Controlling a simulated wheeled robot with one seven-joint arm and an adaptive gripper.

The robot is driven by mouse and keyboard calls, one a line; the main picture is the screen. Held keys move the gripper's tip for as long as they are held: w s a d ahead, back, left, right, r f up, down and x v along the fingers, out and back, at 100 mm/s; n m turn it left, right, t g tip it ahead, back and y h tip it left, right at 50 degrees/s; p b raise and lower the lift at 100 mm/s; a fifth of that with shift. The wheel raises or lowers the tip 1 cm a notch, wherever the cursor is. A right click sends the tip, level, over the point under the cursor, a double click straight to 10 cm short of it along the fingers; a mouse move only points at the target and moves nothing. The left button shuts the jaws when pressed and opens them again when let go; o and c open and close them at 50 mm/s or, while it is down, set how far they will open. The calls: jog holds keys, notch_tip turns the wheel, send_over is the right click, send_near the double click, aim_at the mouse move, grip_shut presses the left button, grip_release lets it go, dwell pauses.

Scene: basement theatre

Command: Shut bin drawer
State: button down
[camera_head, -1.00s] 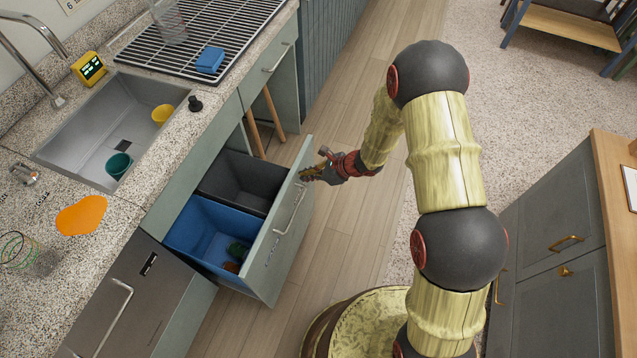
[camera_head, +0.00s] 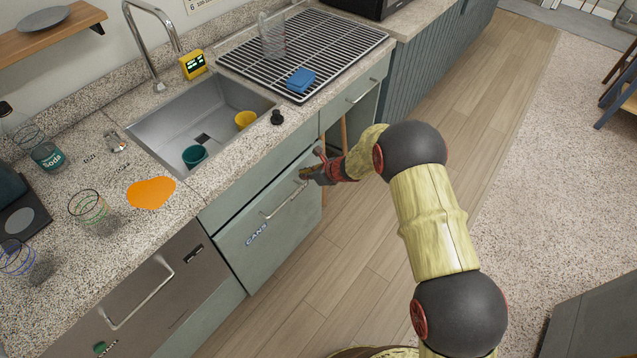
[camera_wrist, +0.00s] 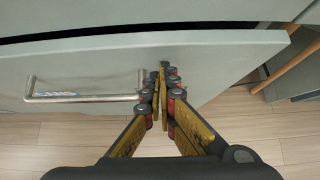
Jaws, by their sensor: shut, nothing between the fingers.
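The bin drawer (camera_head: 268,232) is a grey-green front marked "CANS" with a metal bar handle (camera_head: 284,199). In the head view it sits almost in line with the cabinet, and its bins are hidden. In the wrist view the drawer front (camera_wrist: 215,60) shows a narrow dark gap above its top edge, so it stands slightly out. My gripper (camera_head: 304,174) is shut and empty, its tips at the upper right of the drawer front, by the handle's right end. The wrist view shows my fingertips (camera_wrist: 163,72) against or very near the front; contact is unclear.
The sink (camera_head: 215,115) and speckled counter (camera_head: 225,165) are above the drawer. A dishwasher-like steel front (camera_head: 150,290) is at left. An open bay with wooden legs (camera_head: 344,136) is at right. The wood floor (camera_head: 300,285) in front is clear.

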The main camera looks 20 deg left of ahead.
jog(key=shift+w+a, duration=0.35)
jog(key=shift+a, duration=0.5)
jog(key=shift+w+a, duration=0.2)
jog(key=shift+a, duration=0.1)
jog(key=shift+r, duration=0.1)
